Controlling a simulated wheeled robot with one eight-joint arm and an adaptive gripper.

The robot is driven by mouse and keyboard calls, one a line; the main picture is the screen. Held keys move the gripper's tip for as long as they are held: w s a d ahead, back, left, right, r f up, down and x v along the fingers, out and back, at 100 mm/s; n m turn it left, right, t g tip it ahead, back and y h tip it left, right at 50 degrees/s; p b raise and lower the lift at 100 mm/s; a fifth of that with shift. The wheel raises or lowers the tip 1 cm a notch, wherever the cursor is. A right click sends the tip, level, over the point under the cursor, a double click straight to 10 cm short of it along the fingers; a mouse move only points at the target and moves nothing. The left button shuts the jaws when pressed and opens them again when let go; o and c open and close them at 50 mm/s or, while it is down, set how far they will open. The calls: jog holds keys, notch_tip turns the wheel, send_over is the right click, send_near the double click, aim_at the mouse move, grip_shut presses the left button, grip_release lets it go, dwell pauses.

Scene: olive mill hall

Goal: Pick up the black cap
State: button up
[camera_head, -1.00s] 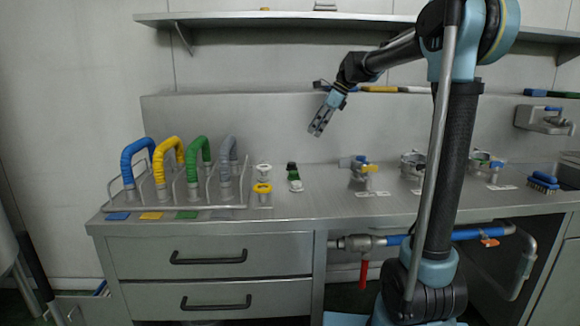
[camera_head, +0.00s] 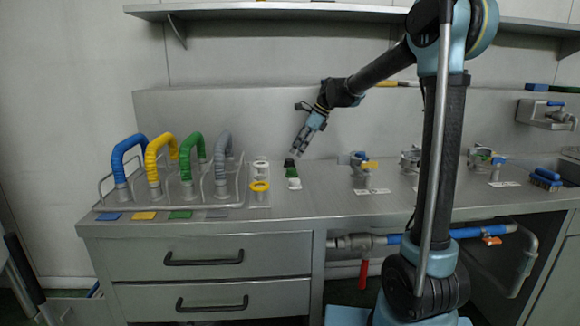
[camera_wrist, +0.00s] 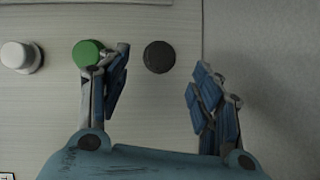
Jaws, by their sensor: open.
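The black cap (camera_wrist: 159,57) is a small dark disc on the pale counter in the wrist view. It lies just ahead of the gap between the two fingers of my gripper (camera_wrist: 160,80), which is open and empty. A green cap (camera_wrist: 88,53) is to its left, with the left fingertip overlapping its edge in the picture. In the head view my gripper (camera_head: 298,149) points down and left above the row of caps.
A white cap (camera_wrist: 20,57) sits left of the green one. A rack (camera_head: 237,189) with several coloured hoses and a yellow ring (camera_head: 260,186) stand to the left. Metal valve fittings (camera_head: 362,165) stand to the right. The counter's back wall (camera_head: 220,112) rises behind.

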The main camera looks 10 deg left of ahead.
aim_at(290, 160)
jog(key=shift+x, duration=2.85)
jog(key=shift+w+a, duration=0.1)
jog(key=shift+a, duration=0.05)
jog(key=c, duration=1.1)
